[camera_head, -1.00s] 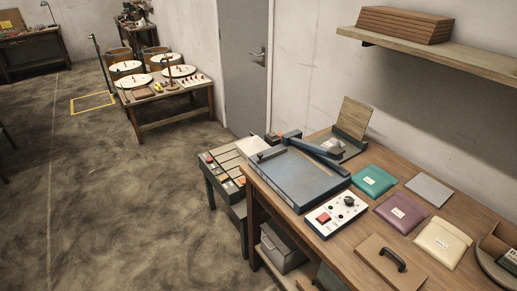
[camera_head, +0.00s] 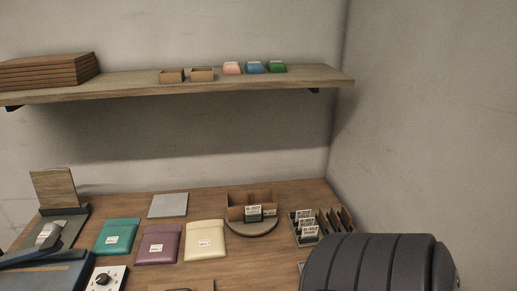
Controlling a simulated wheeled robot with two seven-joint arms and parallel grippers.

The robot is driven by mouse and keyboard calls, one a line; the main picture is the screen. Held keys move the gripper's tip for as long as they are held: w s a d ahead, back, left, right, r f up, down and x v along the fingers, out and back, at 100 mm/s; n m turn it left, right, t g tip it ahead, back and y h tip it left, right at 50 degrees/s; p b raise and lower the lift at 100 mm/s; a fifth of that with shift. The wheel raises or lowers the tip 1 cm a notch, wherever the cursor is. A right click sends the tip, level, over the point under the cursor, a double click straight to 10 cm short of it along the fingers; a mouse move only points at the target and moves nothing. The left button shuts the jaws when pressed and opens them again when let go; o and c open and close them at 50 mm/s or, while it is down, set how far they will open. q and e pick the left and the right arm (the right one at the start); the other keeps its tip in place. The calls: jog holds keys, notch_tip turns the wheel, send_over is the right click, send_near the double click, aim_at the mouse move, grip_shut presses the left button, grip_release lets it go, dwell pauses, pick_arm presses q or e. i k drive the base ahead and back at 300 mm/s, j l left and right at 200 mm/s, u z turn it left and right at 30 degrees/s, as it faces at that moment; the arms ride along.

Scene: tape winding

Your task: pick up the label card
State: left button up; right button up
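Several small white printed label cards (camera_head: 309,231) stand in a dark slotted rack (camera_head: 339,217) at the right of the workbench, near the wall corner. I cannot tell which card is the task's label card. The print is too small to read. Neither of my grippers is in view. The lower right part of the bench, just in front of the rack, is hidden.
Teal (camera_head: 117,236), purple (camera_head: 158,244) and cream (camera_head: 205,240) labelled pouches lie on the bench (camera_head: 292,193). A grey plate (camera_head: 168,205) lies behind them. A white control box (camera_head: 105,279) is at front left. A wall shelf (camera_head: 130,84) with boxes hangs above.

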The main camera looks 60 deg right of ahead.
aim_at(255, 209)
jog(key=z, duration=0.4)
jog(key=l+z, duration=0.15)
jog(key=z, duration=0.65)
jog(key=l+z, duration=0.1)
jog(key=z, duration=0.35)
